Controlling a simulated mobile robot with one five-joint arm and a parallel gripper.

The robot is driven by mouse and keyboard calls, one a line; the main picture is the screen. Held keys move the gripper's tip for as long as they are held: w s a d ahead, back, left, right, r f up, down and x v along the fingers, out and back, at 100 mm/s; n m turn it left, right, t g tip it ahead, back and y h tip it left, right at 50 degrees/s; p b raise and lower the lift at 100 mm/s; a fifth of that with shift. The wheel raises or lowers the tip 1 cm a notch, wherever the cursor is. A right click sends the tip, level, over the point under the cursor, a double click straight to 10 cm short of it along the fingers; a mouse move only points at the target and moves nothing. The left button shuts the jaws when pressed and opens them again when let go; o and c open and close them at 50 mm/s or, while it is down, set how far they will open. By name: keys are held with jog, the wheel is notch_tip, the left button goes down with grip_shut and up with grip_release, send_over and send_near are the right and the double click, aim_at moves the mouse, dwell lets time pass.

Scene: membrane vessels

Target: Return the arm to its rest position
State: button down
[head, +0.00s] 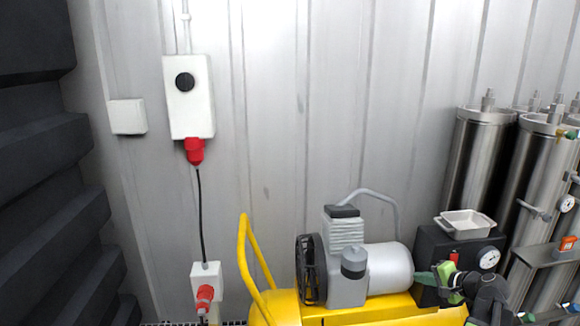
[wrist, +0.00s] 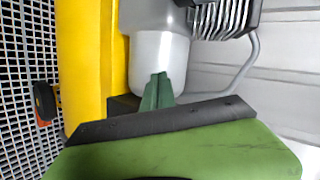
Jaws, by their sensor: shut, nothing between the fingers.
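My gripper (head: 427,278) is at the lower right of the head view, at the end of my dark and green arm. Its green fingers point left, in front of the black box at the right end of the yellow compressor (head: 365,312). In the wrist view my gripper (wrist: 158,88) shows as green fingers pressed together, with nothing between them. Behind them is the compressor's white cylinder (wrist: 160,58). I cannot tell how far the fingertips are from it. The lower part of my arm is cut off by the frame.
A small white tray (head: 465,225) sits on the black box (head: 436,252) with a gauge. Steel membrane vessels (head: 480,160), with valves and gauges, stand at the right. A yellow handle (head: 243,262) rises at left. A metal grating (wrist: 28,100) shows in the wrist view.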

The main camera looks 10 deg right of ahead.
jog(key=w+a+f+n+g+y, duration=0.1)
jog(key=w+a+f+n+g, duration=0.1)
jog(key=a, duration=0.6)
jog(key=w+a+f+n+g+y, duration=0.1)
jog(key=a+f+n+g, duration=0.15)
jog(key=a, duration=0.45)
jog(key=s+a+f+n+g+h, duration=0.1)
jog(key=s+a+f+n+g, duration=0.15)
jog(key=a, duration=0.65)
jog(key=s+a+f+n+g+h, duration=0.2)
jog(key=a+n, duration=0.2)
jog(key=a, duration=0.5)
jog(key=s+a+f+n+g+h, duration=0.1)
jog(key=s+a+f+n+g, duration=0.15)
jog(key=a, duration=0.65)
notch_tip(320, 180, up, 14)
jog(key=d+p, duration=0.1)
jog(key=p, duration=1.3)
jog(key=shift+w+r+n, duration=0.15)
jog(key=shift+w+n, duration=0.15)
jog(key=shift+n, duration=0.05)
